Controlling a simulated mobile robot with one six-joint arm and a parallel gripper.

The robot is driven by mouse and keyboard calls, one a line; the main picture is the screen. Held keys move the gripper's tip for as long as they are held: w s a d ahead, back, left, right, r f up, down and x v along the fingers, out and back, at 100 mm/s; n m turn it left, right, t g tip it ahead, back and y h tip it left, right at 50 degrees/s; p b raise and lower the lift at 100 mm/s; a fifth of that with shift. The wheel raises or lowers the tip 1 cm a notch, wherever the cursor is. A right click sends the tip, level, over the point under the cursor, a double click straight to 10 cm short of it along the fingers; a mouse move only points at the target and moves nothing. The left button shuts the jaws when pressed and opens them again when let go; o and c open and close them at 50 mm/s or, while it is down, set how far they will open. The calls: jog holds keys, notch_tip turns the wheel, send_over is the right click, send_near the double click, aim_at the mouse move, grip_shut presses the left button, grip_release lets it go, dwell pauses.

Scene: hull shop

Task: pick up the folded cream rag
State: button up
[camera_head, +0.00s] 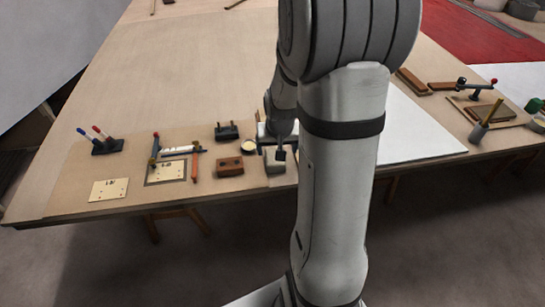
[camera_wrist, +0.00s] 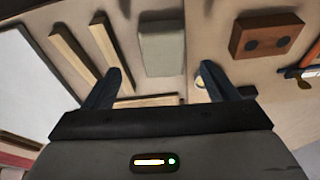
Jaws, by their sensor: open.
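A folded rag (camera_wrist: 162,45), pale grey-cream and block-like, lies on the table in the wrist view, just beyond the gap between my fingertips. It also shows in the head view as a small greyish block (camera_head: 275,168) under my gripper, partly covered by it. My gripper (camera_wrist: 163,78) is open, with one dark finger to each side and nothing visible between them. In the head view my gripper (camera_head: 273,154) is small and partly hidden behind my arm. I cannot tell its exact height above the rag.
A brown block with two dark holes (camera_wrist: 266,34) lies right of the rag. Wooden strips (camera_wrist: 74,55) lie left of it. A small round cream dish (camera_head: 249,146), a dark block (camera_head: 227,131) and a numbered card (camera_head: 109,189) are on the table's left half.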

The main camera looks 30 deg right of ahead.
jog(key=x, duration=0.5)
jog(key=shift+w+f, duration=0.3)
jog(key=shift+w, duration=0.15)
jog(key=c, duration=1.1)
